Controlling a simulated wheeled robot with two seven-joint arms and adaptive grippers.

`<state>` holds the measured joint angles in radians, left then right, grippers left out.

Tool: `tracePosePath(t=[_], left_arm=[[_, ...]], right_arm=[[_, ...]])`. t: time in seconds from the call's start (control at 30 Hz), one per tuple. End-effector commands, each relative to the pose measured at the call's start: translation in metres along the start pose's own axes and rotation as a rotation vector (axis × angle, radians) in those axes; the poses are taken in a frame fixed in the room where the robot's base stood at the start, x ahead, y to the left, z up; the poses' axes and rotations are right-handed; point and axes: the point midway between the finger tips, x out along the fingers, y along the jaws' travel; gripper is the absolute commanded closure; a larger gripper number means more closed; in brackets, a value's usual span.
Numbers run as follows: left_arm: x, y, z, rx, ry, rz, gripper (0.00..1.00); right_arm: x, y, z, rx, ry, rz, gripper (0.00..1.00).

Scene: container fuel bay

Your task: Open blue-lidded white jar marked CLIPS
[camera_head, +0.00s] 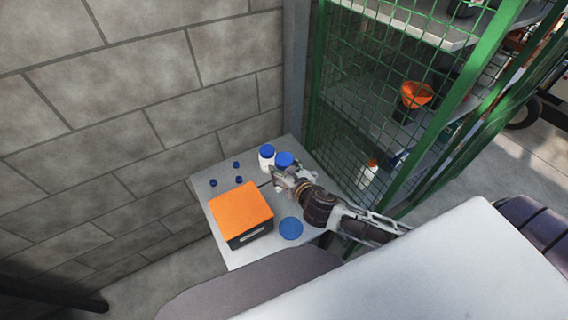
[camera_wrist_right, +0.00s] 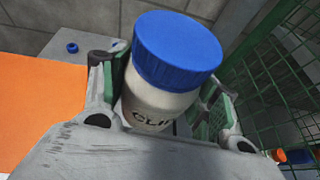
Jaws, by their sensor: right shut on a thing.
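The white jar with a blue lid (camera_wrist_right: 165,92) stands between the fingers of my right gripper (camera_wrist_right: 163,100) in the right wrist view. Its label shows the letters "CLI"; the rest is hidden by the gripper. The blue lid (camera_wrist_right: 178,48) sits on the jar. In the head view the lid (camera_head: 284,159) shows above my right gripper (camera_head: 283,176), which covers most of the jar's body. The right gripper is shut on the jar's body, below the lid. My left gripper is not in view.
A second blue-lidded white jar (camera_head: 267,158) stands just left of the gripped one. An orange-topped box (camera_head: 242,212), a flat blue disc (camera_head: 290,228) and several small blue caps (camera_head: 238,180) are on the small table (camera_head: 207,187). A green mesh cage (camera_head: 390,100) stands close on the right.

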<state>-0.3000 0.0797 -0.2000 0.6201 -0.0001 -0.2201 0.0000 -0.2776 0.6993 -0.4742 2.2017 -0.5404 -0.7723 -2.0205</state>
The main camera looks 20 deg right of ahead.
Motion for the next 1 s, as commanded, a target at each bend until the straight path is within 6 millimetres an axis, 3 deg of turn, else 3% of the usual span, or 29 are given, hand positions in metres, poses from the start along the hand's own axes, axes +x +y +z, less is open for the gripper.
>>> tracePosePath(t=[1.0], left_arm=[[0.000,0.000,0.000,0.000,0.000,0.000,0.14]], right_arm=[[-0.011,0.077,0.054,-0.128,-0.002,0.308,0.82]])
